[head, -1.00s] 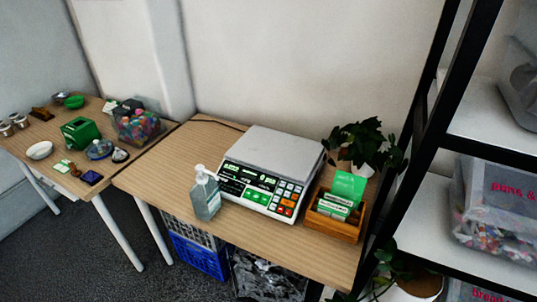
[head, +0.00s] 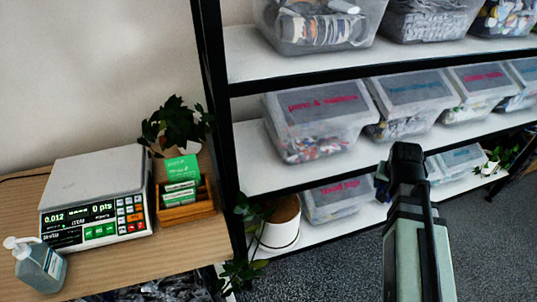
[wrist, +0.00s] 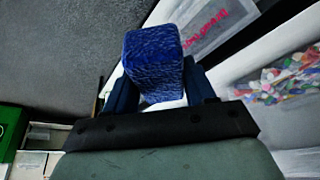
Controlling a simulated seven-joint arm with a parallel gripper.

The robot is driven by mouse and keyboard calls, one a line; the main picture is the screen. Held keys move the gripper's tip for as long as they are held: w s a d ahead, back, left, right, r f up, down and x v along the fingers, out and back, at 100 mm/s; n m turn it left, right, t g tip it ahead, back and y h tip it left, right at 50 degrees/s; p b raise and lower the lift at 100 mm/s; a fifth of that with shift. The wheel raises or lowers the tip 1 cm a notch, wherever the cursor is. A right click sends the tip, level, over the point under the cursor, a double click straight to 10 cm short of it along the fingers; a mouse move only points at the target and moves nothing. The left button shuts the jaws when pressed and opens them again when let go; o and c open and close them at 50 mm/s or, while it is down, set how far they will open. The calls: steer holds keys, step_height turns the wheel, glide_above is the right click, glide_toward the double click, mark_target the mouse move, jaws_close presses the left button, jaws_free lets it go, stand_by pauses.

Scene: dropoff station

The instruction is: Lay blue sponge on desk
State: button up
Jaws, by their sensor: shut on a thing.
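The blue sponge (wrist: 153,58), a textured dark-blue block, is held between the two fingers of my gripper (wrist: 160,88) in the wrist view. The fingers are shut on its sides, and its far end sticks out beyond them. In the head view my arm reaches out at the lower right in front of the shelves; it hides most of the gripper and sponge. The wooden desk (head: 195,250) is at the left of the head view, well apart from the gripper.
On the desk stand a scale (head: 97,200), a sanitizer bottle (head: 40,265), a wooden box of green packets (head: 183,203) and a plant (head: 175,125). A black-framed shelf (head: 235,88) holds labelled clear bins (head: 320,120). A potted plant (head: 278,222) stands beside the desk.

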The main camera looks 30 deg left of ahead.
steer(key=s+a+f, duration=0.1)
steer(key=s+a, duration=0.2)
steer(key=a, duration=0.4)
steer(key=s+a, duration=0.2)
steer(key=a, duration=0.5)
steer(key=m+g+h, duration=0.1)
steer(key=m+h, duration=0.2)
steer(key=m, duration=0.6)
glide_above(137, 258)
steer(key=s, duration=0.1)
steer(key=shift+a+f, duration=0.15)
steer(key=shift+f, duration=1.45)
steer(key=shift+a+f, duration=0.15)
steer(key=shift+f, duration=1.45)
steer(key=shift+a+f, duration=0.15)
steer(key=shift+f, duration=1.45)
steer(key=shift+f, duration=0.15)
steer(key=o, duration=0.9)
steer(key=shift+o, duration=0.2)
